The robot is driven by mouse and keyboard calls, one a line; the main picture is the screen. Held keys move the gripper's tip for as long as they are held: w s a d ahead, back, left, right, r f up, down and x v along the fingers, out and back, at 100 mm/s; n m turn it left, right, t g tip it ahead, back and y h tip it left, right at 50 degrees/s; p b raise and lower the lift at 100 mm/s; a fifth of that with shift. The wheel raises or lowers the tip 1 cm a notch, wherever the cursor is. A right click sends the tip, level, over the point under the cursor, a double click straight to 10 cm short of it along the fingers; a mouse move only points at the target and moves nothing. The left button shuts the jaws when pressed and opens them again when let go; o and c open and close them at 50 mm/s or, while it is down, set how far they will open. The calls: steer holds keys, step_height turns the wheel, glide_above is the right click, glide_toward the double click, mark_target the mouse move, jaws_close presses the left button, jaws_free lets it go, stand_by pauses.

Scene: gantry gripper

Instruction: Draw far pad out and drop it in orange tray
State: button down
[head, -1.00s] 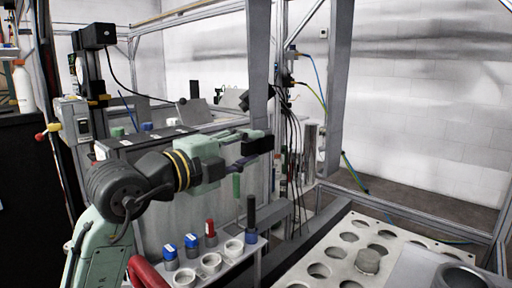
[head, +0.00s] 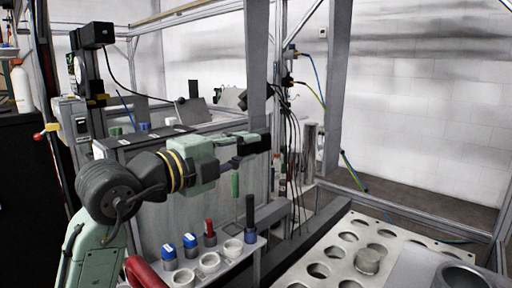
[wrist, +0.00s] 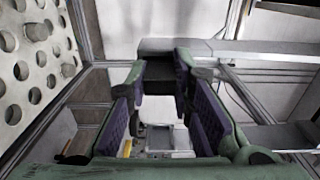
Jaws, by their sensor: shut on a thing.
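My gripper (head: 250,148) is in the middle of the head view, at the end of my green arm. Its green fingers with purple inner pads also show in the wrist view (wrist: 160,75). It is shut on a block-like piece that looks like the far pad (head: 254,142), dark in the head view. No orange tray is visible in either view.
Below my gripper a grey rack (head: 248,250) holds white cups, blue-capped jars (head: 169,252) and a red tube (head: 210,233). A dark post (head: 249,213) stands there. A perforated plate (head: 402,255) lies at lower right. Metal frame posts and hanging cables are close to the right.

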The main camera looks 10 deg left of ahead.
steer(key=shift+b+v, duration=0.65)
steer(key=shift+v, duration=2.6)
steer(key=b+v, duration=0.1)
steer(key=v, duration=0.7)
